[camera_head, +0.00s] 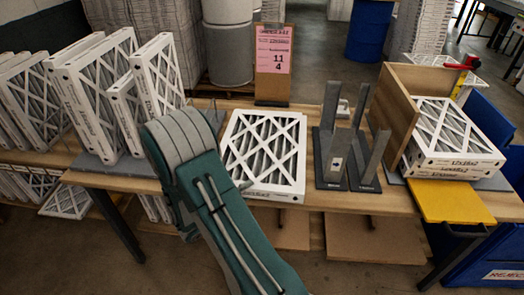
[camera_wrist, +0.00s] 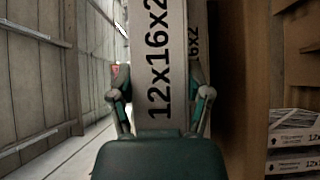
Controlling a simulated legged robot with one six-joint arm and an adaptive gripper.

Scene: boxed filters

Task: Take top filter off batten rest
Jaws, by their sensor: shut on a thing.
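In the wrist view my gripper (camera_wrist: 162,95) is shut on a white filter (camera_wrist: 158,55). Its edge, printed 12x16x2, lies between the two fingers. A second filter edge (camera_wrist: 197,50) shows beside it on the right, partly hidden. In the head view my arm's bend covers the gripper, and I cannot tell which filter there is the held one. A filter with white lattice (camera_head: 265,150) lies flat on the wooden table. Upright dark battens (camera_head: 333,130) stand to its right. A flat filter stack (camera_head: 440,150) lies farther right by a wooden board (camera_head: 398,105).
Several filters (camera_head: 75,90) lean upright at the left, close to my arm. A clipboard with a pink sheet (camera_head: 273,60) stands at the back edge. A yellow plate (camera_head: 450,203) and blue bin (camera_head: 485,265) are at the right. More filters (camera_wrist: 292,143) show lower right in the wrist view.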

